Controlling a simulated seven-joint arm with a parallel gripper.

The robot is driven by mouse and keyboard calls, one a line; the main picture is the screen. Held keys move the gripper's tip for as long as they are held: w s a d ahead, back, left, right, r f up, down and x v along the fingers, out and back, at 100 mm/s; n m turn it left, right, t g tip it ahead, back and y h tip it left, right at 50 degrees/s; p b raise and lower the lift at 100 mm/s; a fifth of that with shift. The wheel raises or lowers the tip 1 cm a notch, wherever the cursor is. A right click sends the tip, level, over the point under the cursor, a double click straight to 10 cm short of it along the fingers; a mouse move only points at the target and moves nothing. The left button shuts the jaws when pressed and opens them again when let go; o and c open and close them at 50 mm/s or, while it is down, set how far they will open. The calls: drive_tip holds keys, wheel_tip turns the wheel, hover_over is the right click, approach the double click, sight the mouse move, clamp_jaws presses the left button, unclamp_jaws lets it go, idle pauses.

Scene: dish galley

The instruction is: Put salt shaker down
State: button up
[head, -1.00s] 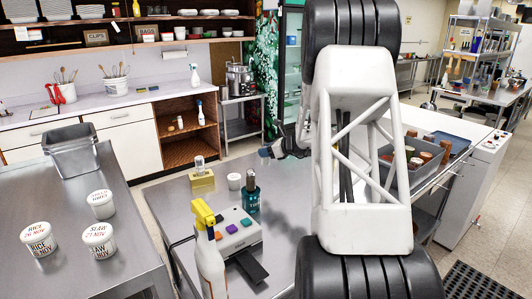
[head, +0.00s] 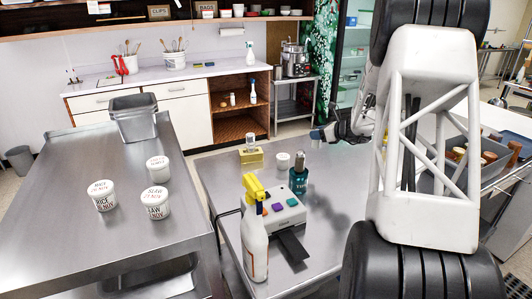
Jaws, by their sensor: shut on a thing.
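My gripper (head: 325,136) is at the end of my arm, above the far right part of the steel table (head: 225,190). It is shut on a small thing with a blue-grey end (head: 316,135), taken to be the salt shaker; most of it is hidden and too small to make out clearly. A clear shaker-like piece with a metal top (head: 250,142) stands on a yellow block (head: 250,156), to the left of my gripper. A small white cup (head: 283,160) and a teal bottle with a dark top (head: 298,180) stand nearer, below my gripper in the picture.
A spray bottle with a yellow head (head: 255,240) and a white box with coloured buttons (head: 285,212) stand in front on the table. Another steel table at left holds several lidded tubs (head: 155,202) and a metal container (head: 133,118). A grey bin of jars (head: 455,150) is at right.

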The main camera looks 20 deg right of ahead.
drive_tip(key=shift+r, duration=0.15)
drive_tip(key=r, duration=0.2)
drive_tip(key=a+r, duration=0.1)
drive_tip(key=r, duration=0.1)
drive_tip(key=shift+w+r, duration=0.1)
drive_tip(key=shift+r, duration=0.3)
drive_tip(key=a+n+g+y, duration=0.4)
drive_tip(key=a+n+y, duration=0.15)
drive_tip(key=a, duration=3.25)
wheel_tip(320, 180, down, 10)
drive_tip(key=w+d+f, duration=0.1)
drive_tip(key=w, duration=1.5)
drive_tip(key=shift+f, duration=0.15)
drive_tip(key=shift+f, duration=0.1)
